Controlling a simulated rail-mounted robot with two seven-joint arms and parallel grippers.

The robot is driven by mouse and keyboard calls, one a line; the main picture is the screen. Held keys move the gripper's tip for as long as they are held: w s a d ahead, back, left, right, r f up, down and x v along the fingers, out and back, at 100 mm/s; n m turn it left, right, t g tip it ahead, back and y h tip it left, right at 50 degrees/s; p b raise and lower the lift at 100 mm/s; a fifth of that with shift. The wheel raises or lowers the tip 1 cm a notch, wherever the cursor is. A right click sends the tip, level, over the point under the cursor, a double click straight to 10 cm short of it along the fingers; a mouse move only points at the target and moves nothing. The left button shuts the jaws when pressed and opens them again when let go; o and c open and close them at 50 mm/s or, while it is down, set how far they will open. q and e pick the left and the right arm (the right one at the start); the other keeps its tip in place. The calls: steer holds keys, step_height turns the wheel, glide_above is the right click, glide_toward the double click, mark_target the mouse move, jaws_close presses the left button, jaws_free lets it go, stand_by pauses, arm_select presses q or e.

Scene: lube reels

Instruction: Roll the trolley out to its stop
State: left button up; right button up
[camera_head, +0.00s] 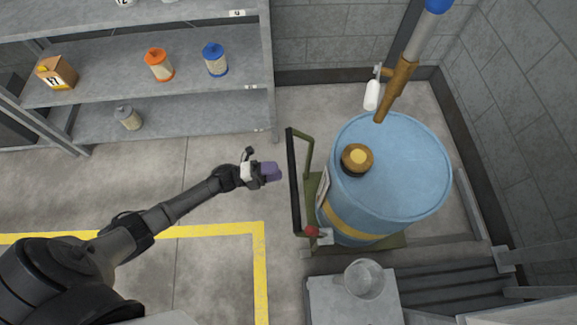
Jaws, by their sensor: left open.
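The trolley (317,187) is an olive-green frame under a large blue drum (405,185), in the corner between grey block walls. Its black push handle (293,182) stands upright at the drum's left side. A red-knobbed lever (312,231) sits low at the trolley's front left. My left gripper (272,171) is open and empty, just left of the handle, with a small gap seen between them. The drum hides most of the trolley's base and its wheels. My right gripper is not in view.
Grey shelves (180,115) with several small cans stand at the back left. A yellow floor line (262,275) runs left of the trolley. A grey stand (335,305) with a clear container (364,278) is at the front. The floor left of the handle is clear.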

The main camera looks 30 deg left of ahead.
arm_select(q)
steer(key=v, duration=0.6)
steer(key=shift+a+p, duration=0.25)
steer(key=shift+p, duration=0.05)
steer(key=shift+s, duration=0.15)
